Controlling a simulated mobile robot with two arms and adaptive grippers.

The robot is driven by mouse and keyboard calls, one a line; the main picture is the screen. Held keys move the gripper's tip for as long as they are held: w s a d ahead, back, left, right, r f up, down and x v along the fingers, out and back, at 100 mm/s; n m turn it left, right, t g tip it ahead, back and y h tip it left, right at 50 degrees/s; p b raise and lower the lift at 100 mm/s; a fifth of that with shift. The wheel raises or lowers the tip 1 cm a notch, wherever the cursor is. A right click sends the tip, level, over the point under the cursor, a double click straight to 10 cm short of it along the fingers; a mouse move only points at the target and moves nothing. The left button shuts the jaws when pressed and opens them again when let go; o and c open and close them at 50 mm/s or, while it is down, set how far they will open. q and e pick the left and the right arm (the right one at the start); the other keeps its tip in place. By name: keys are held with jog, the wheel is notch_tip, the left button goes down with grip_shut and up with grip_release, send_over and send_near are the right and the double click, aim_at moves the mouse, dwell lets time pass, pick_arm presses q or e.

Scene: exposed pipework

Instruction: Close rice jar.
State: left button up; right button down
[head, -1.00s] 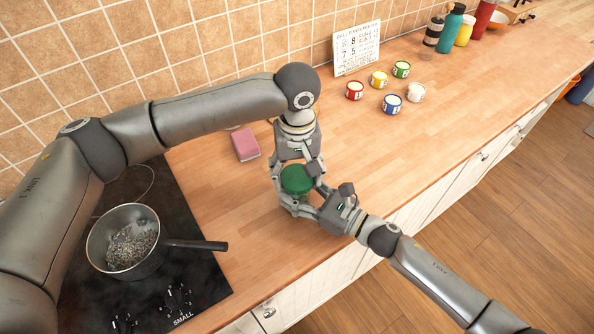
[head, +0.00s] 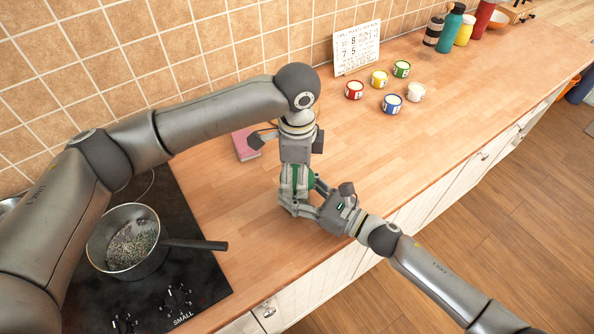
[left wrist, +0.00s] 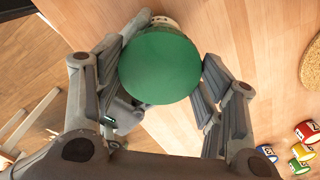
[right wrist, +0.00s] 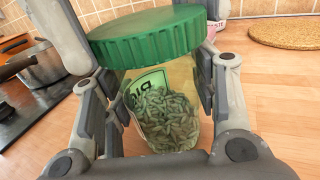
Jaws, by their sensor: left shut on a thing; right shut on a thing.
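The green ribbed lid (right wrist: 148,38) is at the top of the clear rice jar (right wrist: 165,112) in the right wrist view. It looks a little tilted and off-centre there; I cannot tell whether it is seated. My left gripper (head: 297,184) comes from above, shut on the lid, which fills the middle of the left wrist view (left wrist: 160,65). My right gripper (head: 306,207) is shut around the jar body from the counter's front side. Grains and a label show inside the glass. In the head view my fingers hide most of the jar.
A pan (head: 126,240) on the black hob stands at the left, its handle pointing toward the jar.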

pick_arm(q)
jog(key=m, duration=0.3)
jog(key=shift+m, duration=0.3)
jog(key=m, duration=0.4)
jog(key=shift+m, duration=0.4)
jog(key=o, duration=1.1)
jog(key=shift+r, duration=2.25)
jog(key=shift+n, duration=0.4)
